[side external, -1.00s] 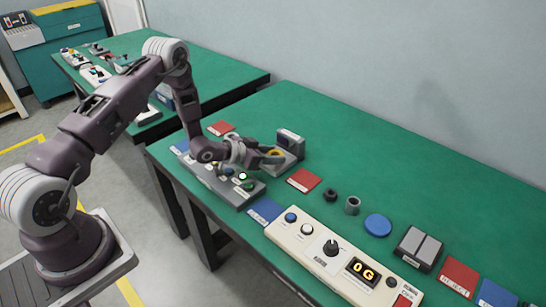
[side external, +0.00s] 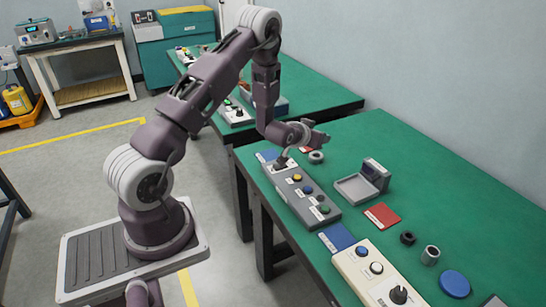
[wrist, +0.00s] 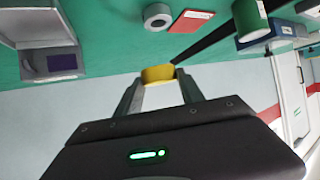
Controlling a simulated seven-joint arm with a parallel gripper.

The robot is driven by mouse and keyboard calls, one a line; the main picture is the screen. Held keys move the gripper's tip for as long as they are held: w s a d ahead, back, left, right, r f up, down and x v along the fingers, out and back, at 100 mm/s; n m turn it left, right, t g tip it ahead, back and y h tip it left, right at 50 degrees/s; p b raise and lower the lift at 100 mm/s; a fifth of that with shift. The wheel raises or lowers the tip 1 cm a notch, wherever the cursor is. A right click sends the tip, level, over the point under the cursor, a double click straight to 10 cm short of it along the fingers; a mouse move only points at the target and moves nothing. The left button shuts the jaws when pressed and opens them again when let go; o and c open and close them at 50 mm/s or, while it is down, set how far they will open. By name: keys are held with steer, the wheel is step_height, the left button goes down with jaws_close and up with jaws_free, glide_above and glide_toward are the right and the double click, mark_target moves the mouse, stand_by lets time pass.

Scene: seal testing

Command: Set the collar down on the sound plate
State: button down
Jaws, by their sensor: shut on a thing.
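My gripper (side external: 316,138) is raised over the far left end of the near green table. In the wrist view, my gripper (wrist: 160,86) is shut on a yellow collar (wrist: 158,74), held between the fingertips; I cannot make the collar out in the side view. A blue plate (side external: 338,237) lies in front of the grey control box, and another blue plate (side external: 268,155) lies at the table's far left end. A red plate (side external: 381,215) lies right of the tester, and another (side external: 305,149) is partly hidden by my gripper. The plates' labels are too small to read.
The grey tester tray (side external: 355,189) is empty. A grey ring (side external: 316,157) stands below my gripper. The grey control box (side external: 302,192) with buttons, a cream console (side external: 372,272), a dark ring (side external: 407,238), another grey ring (side external: 430,255) and a blue disc (side external: 455,283) stand nearby.

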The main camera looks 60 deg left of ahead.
mark_target(270, 158)
steer(key=s+a+n+g+y, duration=0.4)
steer(key=s+a+n+y, duration=0.15)
steer(key=s+a, duration=0.5)
steer(key=shift+n+g+h, duration=0.3)
steer(key=shift+n+h, duration=0.15)
steer(key=f, duration=0.6)
steer(key=a+f, duration=0.1)
steer(key=f, duration=0.2)
steer(key=shift+f, duration=0.4)
steer(key=shift+f, duration=0.15)
steer(key=c, duration=0.7)
jaws_free()
steer(key=shift+d, duration=0.1)
